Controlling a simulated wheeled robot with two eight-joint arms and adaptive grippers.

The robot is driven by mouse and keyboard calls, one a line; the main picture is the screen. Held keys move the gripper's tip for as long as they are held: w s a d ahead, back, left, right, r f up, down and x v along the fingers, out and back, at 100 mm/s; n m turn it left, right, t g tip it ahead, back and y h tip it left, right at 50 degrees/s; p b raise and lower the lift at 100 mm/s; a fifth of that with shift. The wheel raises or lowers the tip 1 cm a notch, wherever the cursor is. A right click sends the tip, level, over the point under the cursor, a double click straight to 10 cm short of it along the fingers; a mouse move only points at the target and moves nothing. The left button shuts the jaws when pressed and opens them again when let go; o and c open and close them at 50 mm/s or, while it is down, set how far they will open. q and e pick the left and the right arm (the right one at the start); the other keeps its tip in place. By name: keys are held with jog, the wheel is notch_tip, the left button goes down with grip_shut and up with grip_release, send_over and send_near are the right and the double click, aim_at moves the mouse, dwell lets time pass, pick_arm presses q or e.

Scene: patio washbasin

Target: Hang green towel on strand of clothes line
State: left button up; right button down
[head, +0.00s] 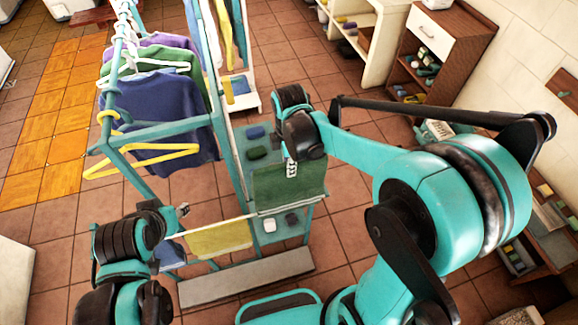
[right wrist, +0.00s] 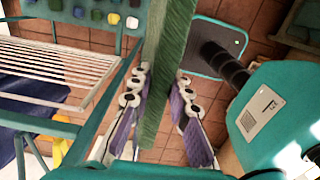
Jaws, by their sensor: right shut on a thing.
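The green towel (head: 288,187) hangs spread out below my right gripper (head: 291,168) in the head view. In the right wrist view the towel (right wrist: 167,75) is seen edge-on, running between the two purple-padded fingers of my right gripper (right wrist: 158,112), which is shut on it. White parallel strands of a clothes line (right wrist: 60,62) lie to the left of the towel in that view, apart from it. My left gripper (head: 182,211) is at lower left, near the yellow towel; its fingers are too small to judge.
A teal rack (head: 165,130) holds hanging shirts and a yellow hanger (head: 150,158). A yellow towel (head: 220,238) hangs near the rack's lower front. Wooden shelves (head: 445,45) stand at upper right.

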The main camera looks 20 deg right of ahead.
notch_tip(320, 180, up, 2)
jog(key=shift+r+p, duration=0.15)
jog(key=shift+p, duration=0.4)
jog(key=s+p, duration=0.4)
jog(key=s, duration=1.3)
jog(key=shift+d+r+p, duration=0.3)
jog(key=shift+r+p, duration=0.05)
jog(key=shift+r, duration=0.1)
jog(key=shift+f, duration=0.1)
